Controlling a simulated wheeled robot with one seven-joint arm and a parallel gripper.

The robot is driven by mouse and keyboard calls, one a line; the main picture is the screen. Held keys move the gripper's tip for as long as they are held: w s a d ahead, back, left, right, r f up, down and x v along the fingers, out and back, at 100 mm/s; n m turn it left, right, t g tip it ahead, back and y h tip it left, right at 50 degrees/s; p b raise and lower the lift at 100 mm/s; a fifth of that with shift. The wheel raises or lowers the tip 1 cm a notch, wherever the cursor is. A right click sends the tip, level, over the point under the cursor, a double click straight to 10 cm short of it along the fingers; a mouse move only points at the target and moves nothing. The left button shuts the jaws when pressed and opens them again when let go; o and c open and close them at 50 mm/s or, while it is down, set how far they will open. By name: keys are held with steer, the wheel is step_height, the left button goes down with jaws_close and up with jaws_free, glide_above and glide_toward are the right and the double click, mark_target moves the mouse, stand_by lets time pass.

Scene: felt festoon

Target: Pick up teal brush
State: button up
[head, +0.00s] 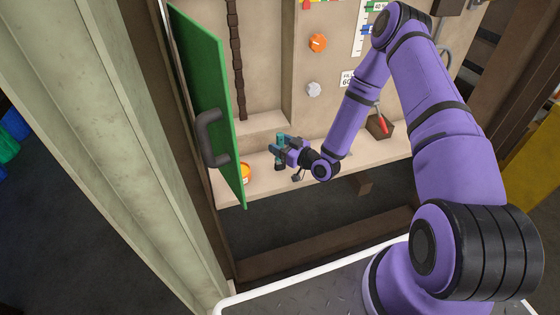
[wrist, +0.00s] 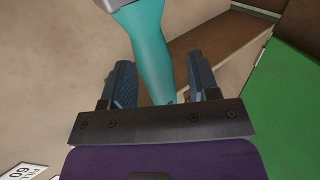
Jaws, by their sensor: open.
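The teal brush (wrist: 150,45) shows large in the wrist view, its smooth teal handle running down between the two fingers of my gripper (wrist: 163,85). The fingers are spread, with a gap visible on both sides of the handle. The brush's upper end is cut off by the top edge of that view. In the head view, my gripper (head: 279,148) is over the shelf at the left, and a small teal patch of the brush (head: 280,137) shows there, mostly hidden by the gripper.
A green door (head: 207,90) with a grey handle stands open left of my gripper. An orange-yellow tub (head: 244,173) sits on the shelf (head: 330,165) beside the door. A dark block holding a red-handled tool (head: 382,122) stands to the right. Knobs line the back panel.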

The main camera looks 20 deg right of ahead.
steer(key=shift+x, duration=0.9)
steer(key=c, duration=1)
steer(key=v, duration=1.8)
steer(key=shift+r, duration=0.3)
